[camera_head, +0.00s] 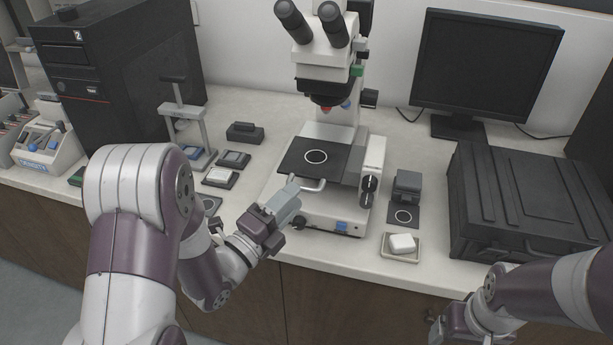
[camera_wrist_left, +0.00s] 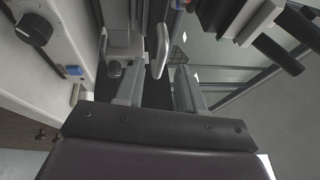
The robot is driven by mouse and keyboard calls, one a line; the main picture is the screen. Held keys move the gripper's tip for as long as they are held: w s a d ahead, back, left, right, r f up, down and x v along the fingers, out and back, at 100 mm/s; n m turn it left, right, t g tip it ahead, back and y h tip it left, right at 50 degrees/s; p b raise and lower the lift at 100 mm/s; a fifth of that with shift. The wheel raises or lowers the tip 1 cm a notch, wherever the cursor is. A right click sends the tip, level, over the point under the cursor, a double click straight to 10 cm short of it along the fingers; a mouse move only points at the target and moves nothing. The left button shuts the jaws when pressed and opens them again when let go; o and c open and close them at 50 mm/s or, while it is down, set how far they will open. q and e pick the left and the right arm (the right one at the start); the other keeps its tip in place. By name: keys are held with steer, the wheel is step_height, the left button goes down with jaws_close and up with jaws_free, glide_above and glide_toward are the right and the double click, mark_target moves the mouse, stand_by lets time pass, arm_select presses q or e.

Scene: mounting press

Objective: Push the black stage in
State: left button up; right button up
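The black stage (camera_head: 296,163) with a white ring mark lies flat on the microscope base (camera_head: 325,213). A pale bar handle (camera_head: 313,187) sticks out at its front. My left gripper (camera_head: 292,188) is at the handle, at the stage's front left. In the left wrist view its two fingers (camera_wrist_left: 158,85) stand apart, with the handle (camera_wrist_left: 162,48) showing between and just beyond their tips; I cannot tell whether they touch it. My right gripper (camera_head: 437,322) is low at the right, in front of the counter; its fingers are too unclear to read.
The eyepieces (camera_head: 315,25) and the lens rise above the stage. A small press (camera_head: 184,125) and several small trays stand left. A white block in a dish (camera_head: 402,243), a grey block (camera_head: 407,185) and a black case (camera_head: 520,200) stand right. A monitor (camera_head: 487,62) is behind.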

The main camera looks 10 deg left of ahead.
mark_target(313, 164)
arm_select(q)
steer(key=p+x, duration=0.1)
steer(key=x, duration=0.5)
